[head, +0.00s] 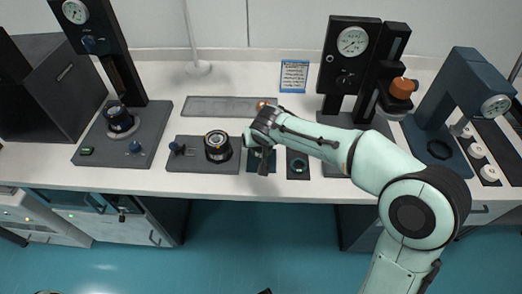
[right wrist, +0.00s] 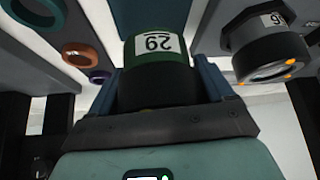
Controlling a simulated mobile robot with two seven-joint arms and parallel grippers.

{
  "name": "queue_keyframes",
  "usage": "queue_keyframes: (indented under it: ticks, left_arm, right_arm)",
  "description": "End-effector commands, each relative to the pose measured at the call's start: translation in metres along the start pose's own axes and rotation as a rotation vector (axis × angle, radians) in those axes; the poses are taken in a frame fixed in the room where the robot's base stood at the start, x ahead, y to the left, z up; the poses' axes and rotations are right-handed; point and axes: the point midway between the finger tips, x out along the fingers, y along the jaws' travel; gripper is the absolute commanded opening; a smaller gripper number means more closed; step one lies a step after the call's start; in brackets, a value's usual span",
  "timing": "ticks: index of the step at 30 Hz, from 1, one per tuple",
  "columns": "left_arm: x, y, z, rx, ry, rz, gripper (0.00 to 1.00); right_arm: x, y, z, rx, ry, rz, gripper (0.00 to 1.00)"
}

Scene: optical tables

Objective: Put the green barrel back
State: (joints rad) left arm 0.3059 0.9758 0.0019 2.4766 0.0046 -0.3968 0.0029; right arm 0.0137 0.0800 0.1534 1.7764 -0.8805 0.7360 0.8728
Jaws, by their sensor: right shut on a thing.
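The green barrel (right wrist: 152,62) carries a white label reading 29, upside down in the right wrist view. My right gripper (right wrist: 160,85) is shut on it, with a dark blue finger on each side. In the head view my right gripper (head: 259,150) is low over the middle of the table, beside a dark round mount (head: 218,147) on a grey base. The arm hides the barrel there, and I cannot tell whether it touches anything beneath. My left gripper is not in view.
Gauge stands rise at left (head: 104,42) and right (head: 346,60); a blue-grey arched instrument (head: 450,90) is far right. In the wrist view another barrel (right wrist: 268,50) and coloured rings (right wrist: 82,54) flank the gripper.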

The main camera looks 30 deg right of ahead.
Motion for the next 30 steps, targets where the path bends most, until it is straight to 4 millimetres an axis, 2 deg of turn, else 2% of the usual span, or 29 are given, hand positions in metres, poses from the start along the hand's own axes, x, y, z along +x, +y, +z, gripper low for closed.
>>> queue_keyframes:
  ticks: [4,10,23,24,25,30]
  left_arm:
    - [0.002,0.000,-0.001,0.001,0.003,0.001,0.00]
    - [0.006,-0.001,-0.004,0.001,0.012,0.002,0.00]
    - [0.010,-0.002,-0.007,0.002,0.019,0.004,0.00]
    - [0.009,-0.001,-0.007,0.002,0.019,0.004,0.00]
    - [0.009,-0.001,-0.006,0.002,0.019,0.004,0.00]
    - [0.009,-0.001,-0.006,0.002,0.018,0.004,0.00]
  right_arm:
    - [0.010,0.000,0.006,0.001,-0.001,-0.001,0.40]
    - [0.035,0.000,0.023,0.000,-0.001,0.000,0.40]
    - [0.040,0.000,0.025,0.001,0.002,-0.002,0.40]
    - [0.040,0.000,0.025,0.001,0.000,-0.001,0.94]
    - [0.039,0.000,0.025,0.001,0.000,-0.001,1.00]
    - [0.039,0.000,0.025,0.001,0.000,-0.001,1.00]
